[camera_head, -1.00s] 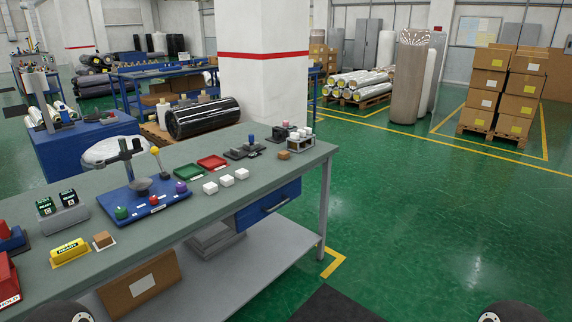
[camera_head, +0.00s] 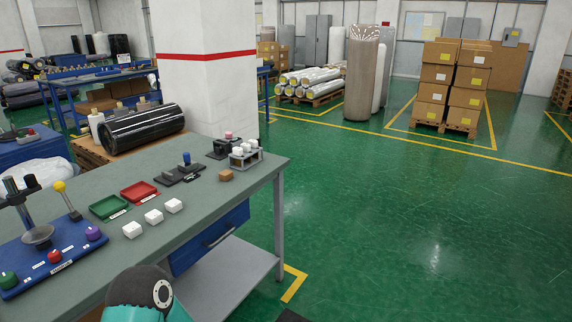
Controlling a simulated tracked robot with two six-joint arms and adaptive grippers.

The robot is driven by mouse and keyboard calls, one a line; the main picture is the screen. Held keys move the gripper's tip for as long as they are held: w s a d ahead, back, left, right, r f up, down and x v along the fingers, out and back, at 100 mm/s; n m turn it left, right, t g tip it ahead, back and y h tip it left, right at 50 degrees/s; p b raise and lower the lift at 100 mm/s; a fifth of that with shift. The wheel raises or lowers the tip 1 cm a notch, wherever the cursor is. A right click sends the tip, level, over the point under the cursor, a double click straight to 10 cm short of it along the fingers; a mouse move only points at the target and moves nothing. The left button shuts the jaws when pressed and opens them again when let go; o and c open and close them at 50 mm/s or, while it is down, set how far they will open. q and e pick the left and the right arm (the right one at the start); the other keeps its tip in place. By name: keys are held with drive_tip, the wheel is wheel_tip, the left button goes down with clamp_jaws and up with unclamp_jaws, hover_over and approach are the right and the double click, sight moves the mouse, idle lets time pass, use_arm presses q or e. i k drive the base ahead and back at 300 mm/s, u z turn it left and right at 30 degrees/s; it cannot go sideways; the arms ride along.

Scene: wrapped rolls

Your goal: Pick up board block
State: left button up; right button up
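A small brown block (camera_head: 226,176) lies on the grey-green workbench (camera_head: 130,190), near its right end, in front of a small rack (camera_head: 246,158) with white-topped items. I cannot tell for certain whether it is the board block. An arm link of mine, teal with a dark round joint, shows at the bottom, in front of the bench's near side. Neither of my grippers is in view.
The green floor (camera_head: 400,220) to the right is clear.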

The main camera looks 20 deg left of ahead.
sight(226, 175)
drive_tip(key=z, duration=0.15)
drive_tip(key=i, duration=1.45)
drive_tip(key=u, duration=0.7)
drive_tip(key=i, duration=0.4)
drive_tip(key=u, duration=0.1)
drive_tip(key=k, duration=0.75)
drive_tip(key=u, duration=0.2)
drive_tip(key=i, duration=0.75)
drive_tip(key=z, duration=0.05)
